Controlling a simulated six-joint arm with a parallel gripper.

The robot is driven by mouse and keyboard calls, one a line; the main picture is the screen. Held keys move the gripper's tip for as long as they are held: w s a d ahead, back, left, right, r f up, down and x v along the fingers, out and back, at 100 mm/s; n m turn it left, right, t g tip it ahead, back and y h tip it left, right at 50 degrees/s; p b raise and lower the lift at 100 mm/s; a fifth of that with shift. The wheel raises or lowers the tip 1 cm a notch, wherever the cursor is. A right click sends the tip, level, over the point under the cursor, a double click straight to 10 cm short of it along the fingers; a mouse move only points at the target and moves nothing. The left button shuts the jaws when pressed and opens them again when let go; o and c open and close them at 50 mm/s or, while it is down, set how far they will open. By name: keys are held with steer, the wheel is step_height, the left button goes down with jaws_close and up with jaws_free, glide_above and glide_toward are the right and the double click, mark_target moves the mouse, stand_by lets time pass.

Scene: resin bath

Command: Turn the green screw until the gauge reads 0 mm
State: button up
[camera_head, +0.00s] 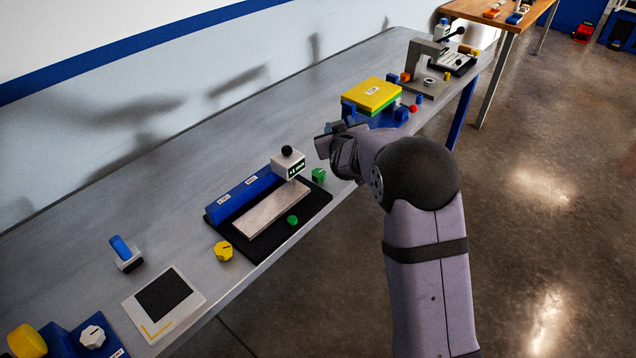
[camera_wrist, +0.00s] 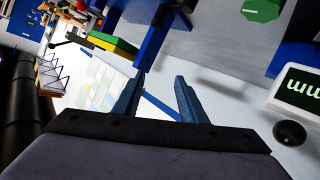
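The gauge (camera_head: 288,165) is a white block with a black ball on top and a dark display. Its reading looks like "+1 mm", though small; the wrist view shows part of the display (camera_wrist: 306,90), with "mm" legible. A green round piece (camera_head: 292,220) sits on the black base near its front edge. A second green, faceted piece (camera_head: 318,175) is just right of the gauge; a green faceted piece shows in the wrist view (camera_wrist: 262,9). I cannot tell which is the screw. My gripper (camera_wrist: 158,86) is open and empty, beyond the gauge, apart from both.
The black base (camera_head: 272,238) holds a blue rail (camera_head: 239,198) and a pale plate (camera_head: 262,209). A yellow knob (camera_head: 223,251) lies left of it. A yellow-topped blue fixture (camera_head: 371,96) stands behind my gripper. The bench (camera_head: 188,205) is bare behind the rail.

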steer(key=s+f+n+g+b, duration=0.1)
steer(key=s+f+n+b, duration=0.1)
steer(key=f+n+b, duration=0.1)
steer(key=s+f+n+g+b, duration=0.1)
steer(key=s+f+n+b, duration=0.1)
steer(key=n, duration=0.4)
steer(key=s+f+n+g+y+b, duration=0.1)
steer(key=s+f+n+b, duration=0.2)
steer(key=s+n+b, duration=0.1)
steer(key=shift+d+f+n+g, duration=0.25)
steer(key=shift+f+n+g, duration=0.15)
steer(key=shift+n, duration=0.2)
steer(key=s+a+f+n+h, duration=0.1)
steer(key=s+f+n+h, duration=0.2)
steer(key=n, duration=0.4)
steer(key=n+t+y, duration=0.1)
steer(key=n+t, duration=0.1)
steer(key=n, duration=0.8)
glide_toward(319, 174)
steer(key=shift+w+d+f+p, duration=0.3)
steer(key=shift+w+d+f, duration=0.25)
steer(key=shift+f, duration=0.15)
steer(key=shift+a+r+t, duration=0.15)
steer(key=shift+a+t, duration=0.25)
steer(key=shift+a, duration=0.05)
steer(key=shift+p+x, duration=0.7)
steer(key=shift+x, duration=2.95)
